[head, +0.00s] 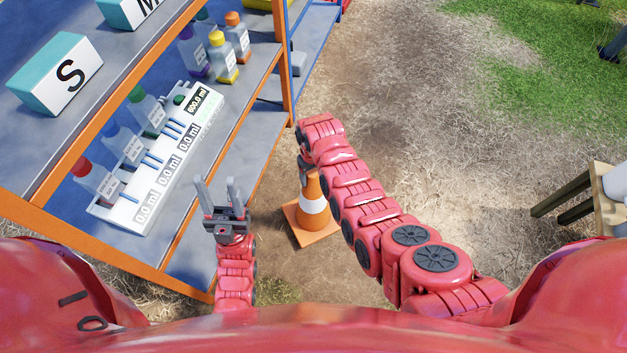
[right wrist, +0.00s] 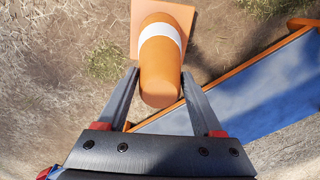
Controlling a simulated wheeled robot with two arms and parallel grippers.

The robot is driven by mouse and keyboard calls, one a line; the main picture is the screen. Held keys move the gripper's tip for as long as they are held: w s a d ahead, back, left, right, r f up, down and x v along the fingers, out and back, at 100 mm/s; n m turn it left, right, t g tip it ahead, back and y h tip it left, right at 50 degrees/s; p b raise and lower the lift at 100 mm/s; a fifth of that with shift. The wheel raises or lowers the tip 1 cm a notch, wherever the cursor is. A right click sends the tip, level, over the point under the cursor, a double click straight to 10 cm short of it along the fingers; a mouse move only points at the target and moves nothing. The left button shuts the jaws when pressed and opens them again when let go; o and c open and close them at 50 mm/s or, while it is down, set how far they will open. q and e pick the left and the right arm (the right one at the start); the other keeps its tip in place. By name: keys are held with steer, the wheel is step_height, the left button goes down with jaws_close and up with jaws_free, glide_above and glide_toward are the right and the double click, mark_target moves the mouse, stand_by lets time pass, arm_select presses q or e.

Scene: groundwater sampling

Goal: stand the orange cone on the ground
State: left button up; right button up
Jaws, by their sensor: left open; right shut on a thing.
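The orange cone (head: 313,205) has a white band and a square orange base, and stands upright or nearly so beside the shelf. My right gripper (head: 304,172) is at its top, mostly hidden by my right arm. In the right wrist view the cone (right wrist: 160,75) is between the two fingers of the right gripper (right wrist: 160,82), its tip toward the camera and its base away, over the ground. I cannot tell whether the base touches the ground. My left gripper (head: 218,191) is open and empty, left of the cone, in front of the shelf.
A blue and orange shelf (head: 213,158) fills the left, holding bottles, a white unit with displays (head: 150,178) and a box marked S (head: 62,75). A wooden stand (head: 565,195) is at the right. Open dry ground (head: 420,120) lies beyond my right arm.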

steer(key=shift+w+d, duration=0.1)
steer(key=shift+w, duration=0.25)
steer(key=shift+f+b, duration=0.9)
steer(key=shift+f, duration=0.95)
steer(key=shift+r, duration=0.1)
steer(key=o, duration=1.4)
steer(key=shift+r+p, duration=0.3)
steer(key=shift+r, duration=0.1)
step_height(320, 180, up, 11)
steer(key=p, duration=0.2)
steer(key=shift+s+r+p, duration=0.1)
steer(key=shift+p, duration=0.25)
